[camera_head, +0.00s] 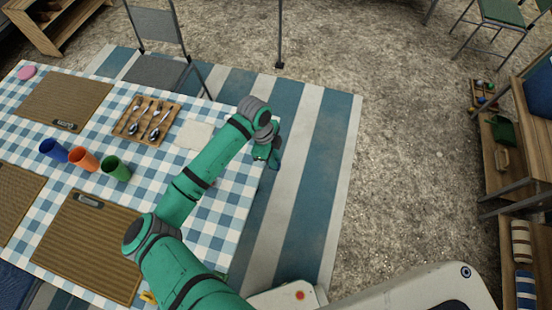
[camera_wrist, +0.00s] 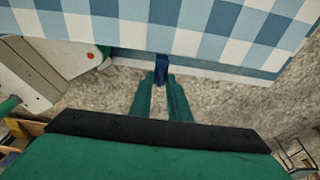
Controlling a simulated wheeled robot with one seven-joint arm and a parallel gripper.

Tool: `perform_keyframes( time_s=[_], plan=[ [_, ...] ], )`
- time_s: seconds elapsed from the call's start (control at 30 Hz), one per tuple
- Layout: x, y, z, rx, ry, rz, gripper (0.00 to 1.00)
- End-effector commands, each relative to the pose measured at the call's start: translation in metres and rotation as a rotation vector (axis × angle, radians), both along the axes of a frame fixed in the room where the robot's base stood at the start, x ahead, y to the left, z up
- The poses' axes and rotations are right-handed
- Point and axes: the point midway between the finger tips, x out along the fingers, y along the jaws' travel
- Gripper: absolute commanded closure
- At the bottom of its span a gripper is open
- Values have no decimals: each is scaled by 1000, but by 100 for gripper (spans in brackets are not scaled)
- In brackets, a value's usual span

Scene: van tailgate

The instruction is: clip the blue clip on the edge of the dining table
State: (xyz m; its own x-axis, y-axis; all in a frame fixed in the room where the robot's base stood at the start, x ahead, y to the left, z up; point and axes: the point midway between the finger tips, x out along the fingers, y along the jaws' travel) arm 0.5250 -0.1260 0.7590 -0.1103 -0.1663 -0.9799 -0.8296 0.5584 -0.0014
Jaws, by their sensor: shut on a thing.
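The dining table (camera_head: 228,205) has a blue-and-white checked cloth and fills the left of the head view. Its edge also crosses the top of the wrist view (camera_wrist: 205,42). My gripper (camera_head: 271,160) is at the table's right edge in the head view. In the wrist view my gripper (camera_wrist: 161,76) is shut on the blue clip (camera_wrist: 161,66), which sticks out past the fingertips toward the cloth edge. The clip overlaps the edge in that view. I cannot tell whether its jaws are around the tabletop or only beside it. My wrist mostly hides the clip in the head view.
On the table are a cutlery tray (camera_head: 146,121), a blue cup (camera_head: 54,150), an orange cup (camera_head: 83,159), a green cup (camera_head: 116,168) and woven placemats (camera_head: 90,245). A chair (camera_head: 158,70) stands behind. Striped rug (camera_head: 300,190) and open gravel (camera_head: 410,150) lie right of the table.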

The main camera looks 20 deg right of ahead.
Motion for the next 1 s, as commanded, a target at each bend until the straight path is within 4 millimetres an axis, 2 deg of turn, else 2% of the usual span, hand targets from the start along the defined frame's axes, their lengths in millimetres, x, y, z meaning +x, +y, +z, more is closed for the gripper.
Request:
perform_keyframes(
  time_s=[1.0],
  plan=[
    [4,5,1,0,0,-1,96]
  ],
)
